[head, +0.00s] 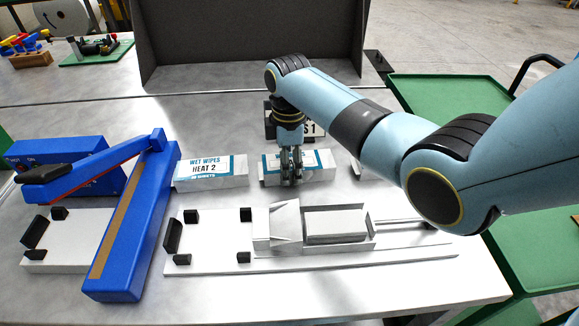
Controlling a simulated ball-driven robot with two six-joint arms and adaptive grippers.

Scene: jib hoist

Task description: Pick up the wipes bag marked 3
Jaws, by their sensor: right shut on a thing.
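My right gripper (291,178) points down and is shut on a white wipes bag (326,173) with a blue-edged label. The gripper covers the middle of that label, so its number cannot be read. The bag is at or close to the table top; I cannot tell whether it is lifted. To its left lies a similar bag marked "WET WIPES HEAT 2" (212,181). Behind the gripper, a label ending in "S 1" (312,129) shows, partly hidden by the gripper. My left gripper is not in view.
A blue lever sealer (128,235) stands at the left. In front of the bags is a white fixture (207,238) with black corner stops and a grey slide. A dark upright panel (250,45) stands behind. Green carts (450,95) are at the right.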

